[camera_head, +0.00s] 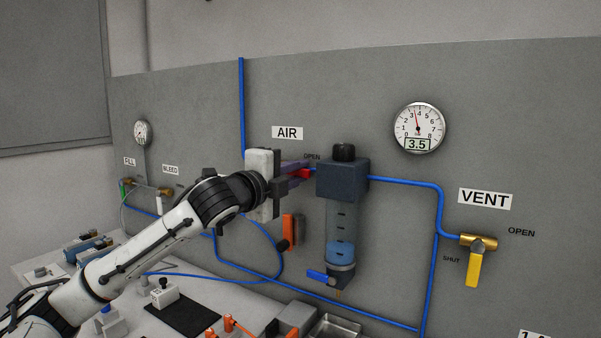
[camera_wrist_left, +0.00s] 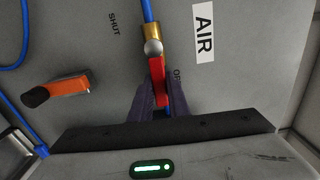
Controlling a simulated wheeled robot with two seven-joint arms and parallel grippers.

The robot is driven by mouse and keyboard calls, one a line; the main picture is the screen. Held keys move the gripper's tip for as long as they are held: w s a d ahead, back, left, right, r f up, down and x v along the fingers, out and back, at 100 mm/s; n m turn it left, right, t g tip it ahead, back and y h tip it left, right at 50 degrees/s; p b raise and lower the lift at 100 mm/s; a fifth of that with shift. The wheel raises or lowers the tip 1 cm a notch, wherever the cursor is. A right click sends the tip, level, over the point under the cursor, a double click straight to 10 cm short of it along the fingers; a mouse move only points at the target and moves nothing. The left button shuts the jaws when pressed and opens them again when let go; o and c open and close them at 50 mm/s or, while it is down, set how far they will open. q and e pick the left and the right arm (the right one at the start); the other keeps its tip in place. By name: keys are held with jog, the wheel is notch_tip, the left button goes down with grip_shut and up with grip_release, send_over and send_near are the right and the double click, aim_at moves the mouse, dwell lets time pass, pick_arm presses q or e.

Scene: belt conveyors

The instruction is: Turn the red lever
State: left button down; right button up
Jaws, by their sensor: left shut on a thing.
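The red lever (camera_head: 306,173) is on the grey panel below the AIR label (camera_head: 287,133), pointing right next to the word OPEN in the head view. In the left wrist view, the red lever (camera_wrist_left: 157,75) runs in line with the blue pipe from a brass valve body (camera_wrist_left: 152,32). The word OPEN beside it is partly hidden, and SHUT (camera_wrist_left: 114,24) stands off to the side. My left gripper (camera_head: 297,176) has its fingers on both sides of the lever and is shut on it; the fingers (camera_wrist_left: 158,95) also show in the left wrist view. My right gripper is out of view.
A dark filter unit (camera_head: 342,180) with a blue bowl stands just right of my gripper. An orange handle (camera_head: 288,228) juts out below it. A yellow VENT lever (camera_head: 474,268) hangs at the right. A gauge (camera_head: 419,128) reads 3.5. A cluttered bench lies below.

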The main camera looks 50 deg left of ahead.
pick_arm(q)
jog(key=shift+r+n, duration=0.2)
jog(key=shift+n, duration=0.2)
jog(key=c, duration=1.7)
grip_release()
jog(key=shift+s+d+f, duration=0.1)
jog(key=shift+s, duration=0.05)
jog(key=b+v, duration=0.1)
jog(key=v, duration=0.9)
